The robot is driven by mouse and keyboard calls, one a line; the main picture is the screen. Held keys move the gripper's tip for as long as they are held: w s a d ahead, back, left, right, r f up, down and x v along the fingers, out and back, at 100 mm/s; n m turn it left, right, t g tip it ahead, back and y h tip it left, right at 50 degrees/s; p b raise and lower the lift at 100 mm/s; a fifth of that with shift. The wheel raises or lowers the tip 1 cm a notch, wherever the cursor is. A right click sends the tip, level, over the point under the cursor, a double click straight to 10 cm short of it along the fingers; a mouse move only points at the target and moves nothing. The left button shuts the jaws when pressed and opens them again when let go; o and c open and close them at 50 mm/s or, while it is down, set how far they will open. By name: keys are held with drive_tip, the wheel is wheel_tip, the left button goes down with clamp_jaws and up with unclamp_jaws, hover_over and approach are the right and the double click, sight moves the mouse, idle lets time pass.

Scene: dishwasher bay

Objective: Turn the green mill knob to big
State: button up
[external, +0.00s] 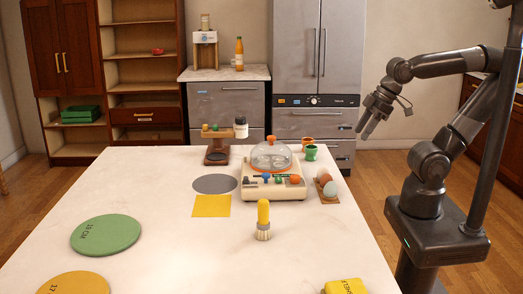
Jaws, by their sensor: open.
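A small brown stand (216,156), which may be the mill, stands at the back left of the white table. Small coloured knobs sit on its top, and one looks green (215,127). Their markings are too small to read, so I cannot tell the setting.
Brown and pale eggs (329,186) and small orange and green cups (311,152) stand right of the cream appliance. A yellow-handled brush (263,220) stands in front. A green disc (106,235) and a yellow square (211,206) lie on the table.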

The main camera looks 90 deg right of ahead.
drive_tip(key=shift+w+r, duration=0.15)
drive_tip(key=shift+c, duration=0.7)
drive_tip(key=w+d+r+m, duration=0.1)
drive_tip(key=w+d+r, duration=0.15)
drive_tip(key=w, duration=0.25)
drive_tip(key=w+d+r+m, duration=0.2)
drive_tip(key=w+r, duration=0.1)
drive_tip(key=w, duration=0.3)
drive_tip(key=m+g+h, duration=0.2)
drive_tip(key=m+h, duration=0.1)
drive_tip(key=m, duration=0.3)
hover_over(216, 128)
drive_tip(key=s+a, duration=0.2)
drive_tip(key=s, duration=0.1)
wheel_tip(216, 128, down, 4)
drive_tip(key=x, duration=1)
drive_tip(key=shift+s+f, duration=0.15)
drive_tip(key=shift+f, duration=0.25)
drive_tip(key=shift+c, duration=0.4)
clamp_jaws()
